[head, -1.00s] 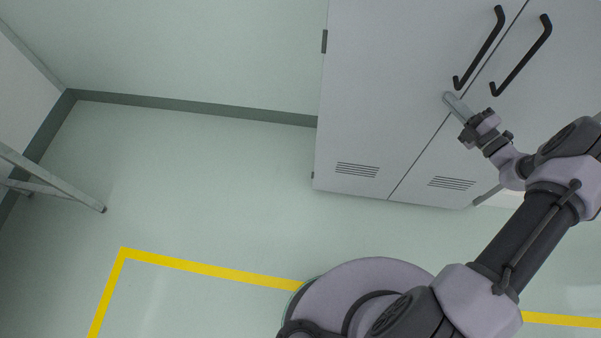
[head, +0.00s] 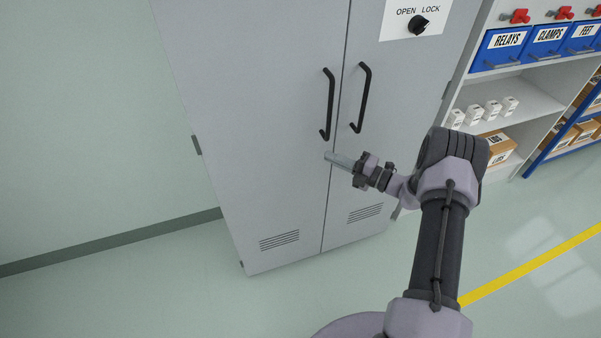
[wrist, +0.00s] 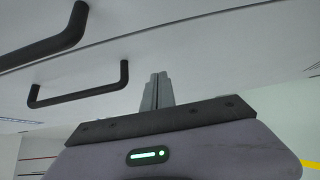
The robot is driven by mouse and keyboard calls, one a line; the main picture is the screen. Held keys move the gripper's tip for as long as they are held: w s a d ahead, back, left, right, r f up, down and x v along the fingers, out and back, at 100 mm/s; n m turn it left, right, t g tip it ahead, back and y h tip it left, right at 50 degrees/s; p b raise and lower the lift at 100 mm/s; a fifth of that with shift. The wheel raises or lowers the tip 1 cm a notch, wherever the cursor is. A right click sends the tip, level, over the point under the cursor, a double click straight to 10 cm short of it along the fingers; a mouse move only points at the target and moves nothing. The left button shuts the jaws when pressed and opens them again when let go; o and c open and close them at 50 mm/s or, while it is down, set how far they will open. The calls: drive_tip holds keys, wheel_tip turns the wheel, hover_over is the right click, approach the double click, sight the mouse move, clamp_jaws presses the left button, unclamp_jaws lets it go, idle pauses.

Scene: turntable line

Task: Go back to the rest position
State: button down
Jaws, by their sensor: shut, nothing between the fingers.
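My gripper (head: 336,158) is shut and empty. In the head view it points left in front of the grey cabinet (head: 250,120), just below the two black door handles. The left handle (head: 328,104) and the right handle (head: 361,98) stand upright on either side of the door seam. In the wrist view my gripper (wrist: 156,88) shows with its fingers together, and the two handles show at the left, apart from the fingers. I cannot tell how far the fingertips are from the door face. Both doors look closed.
An OPEN/LOCK plate with a black knob (head: 418,25) is high on the right door. A shelf (head: 510,105) at the right holds blue bins (head: 503,48), small white boxes and cardboard boxes. A yellow line (head: 530,265) crosses the floor. Open floor lies front left and right.

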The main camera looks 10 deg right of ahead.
drive_tip(key=s+d, duration=0.2)
drive_tip(key=d, duration=0.8)
drive_tip(key=s+a+r+n+g+h, duration=0.1)
drive_tip(key=s+a+r+n+g, duration=0.3)
drive_tip(key=a+r+n, duration=0.55)
drive_tip(key=s+a+r+n+g+h, duration=0.1)
drive_tip(key=s+a+r+n+g, duration=0.3)
drive_tip(key=a+r+n, duration=0.5)
drive_tip(key=s+a+r+n+g+h, duration=0.1)
drive_tip(key=s+a+r+n+h, duration=0.15)
drive_tip(key=s+n, duration=0.2)
drive_tip(key=s+a+r+n+g+h, duration=0.1)
drive_tip(key=s+a+r+n+h, duration=0.1)
drive_tip(key=s+a+r+n, duration=0.3)
drive_tip(key=s+d+n+t+h, duration=0.1)
drive_tip(key=s+n+t+h, duration=0.2)
drive_tip(key=s+n, duration=0.9)
drive_tip(key=s+h, duration=0.1)
drive_tip(key=s, duration=0.2)
drive_tip(key=shift+s+d+f+n+p, duration=0.15)
drive_tip(key=shift+s+d+n+p, duration=0.15)
drive_tip(key=shift+d+p, duration=0.1)
drive_tip(key=shift+w, duration=0.1)
